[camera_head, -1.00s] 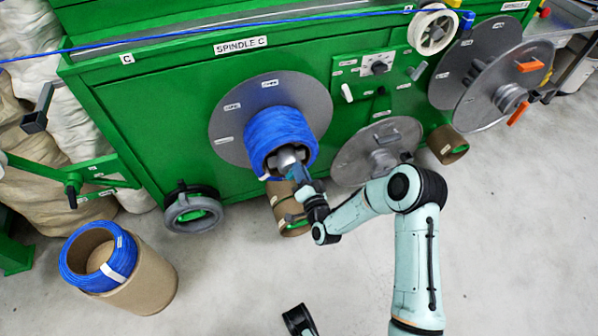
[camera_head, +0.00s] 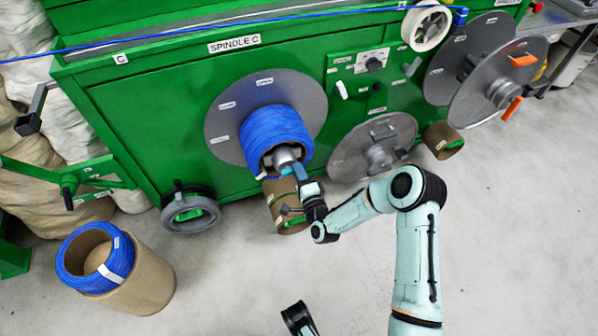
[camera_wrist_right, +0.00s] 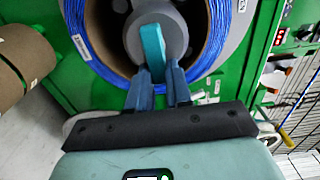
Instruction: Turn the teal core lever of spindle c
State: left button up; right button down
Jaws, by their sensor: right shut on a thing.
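Spindle C's grey flange (camera_head: 230,120) stands on the green machine front under the label "SPINDLE C" (camera_head: 234,44). A blue cable coil (camera_head: 275,135) sits around its core. In the right wrist view the teal core lever (camera_wrist_right: 152,45) points down across the grey core hub (camera_wrist_right: 175,32), inside the coil's cardboard tube (camera_wrist_right: 208,45). My right gripper (camera_wrist_right: 158,80) is shut on the lever's lower end, one finger on each side. In the head view the right gripper (camera_head: 289,172) is at the coil's open end and hides most of the lever. My left gripper is not clearly seen.
A cardboard tube with blue cable (camera_head: 140,285) stands on the floor at lower left. A grey ring (camera_head: 190,212) and a brown cardboard core (camera_head: 285,215) are below the spindle. A removed grey flange (camera_head: 375,150) leans at right. The front floor is mostly clear.

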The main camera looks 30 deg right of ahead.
jog(key=shift+f, duration=0.1)
dwell(0.4)
jog(key=c, duration=1)
grip_release()
jog(key=shift+c, duration=0.2)
pick_arm(q)
jog(key=shift+g, duration=0.3)
jog(key=s+d+r+p, duration=0.1)
jog(key=s+r+p, duration=0.1)
jog(key=shift+s+d+r, duration=0.3)
jog(key=shift+s+d, duration=0.05)
jog(key=shift+d, duration=0.05)
pick_arm(e)
jog(key=v, duration=1.3)
jog(key=shift+s, duration=0.25)
jog(key=shift+f, duration=0.1)
